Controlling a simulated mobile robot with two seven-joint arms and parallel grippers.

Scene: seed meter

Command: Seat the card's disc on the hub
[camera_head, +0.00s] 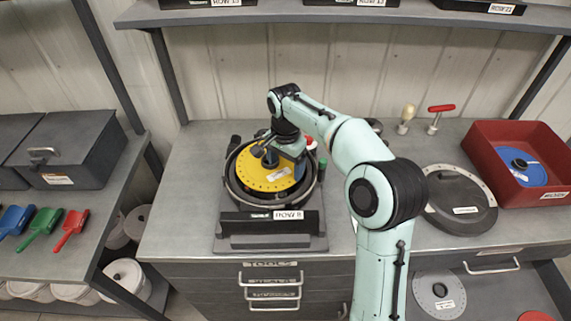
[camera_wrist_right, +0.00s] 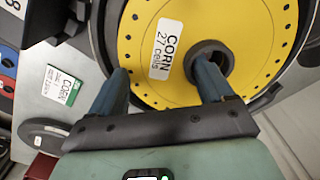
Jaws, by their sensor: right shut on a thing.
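The yellow disc (camera_head: 262,181), labelled CORN 27 cells in the right wrist view (camera_wrist_right: 205,20), lies over the dark round meter housing (camera_head: 231,193) on the bench. A dark round collar (camera_wrist_right: 212,54) shows at the disc's middle. My right gripper (camera_head: 281,160) is shut on the disc, one finger by its edge and one at the collar, as the right wrist view (camera_wrist_right: 163,70) shows. Whether the disc sits flat on the hub is hidden. A white and green card (camera_wrist_right: 62,86), with CORN on it, lies on the bench. My left gripper is not in view.
A red bin (camera_head: 491,150) with a blue disc (camera_head: 530,172) stands at the right. A dark round plate (camera_head: 459,215) lies beside it. A red-handled tool (camera_head: 436,120) stands behind. A shelf (camera_head: 350,16) runs above. The bench left of the housing is clear.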

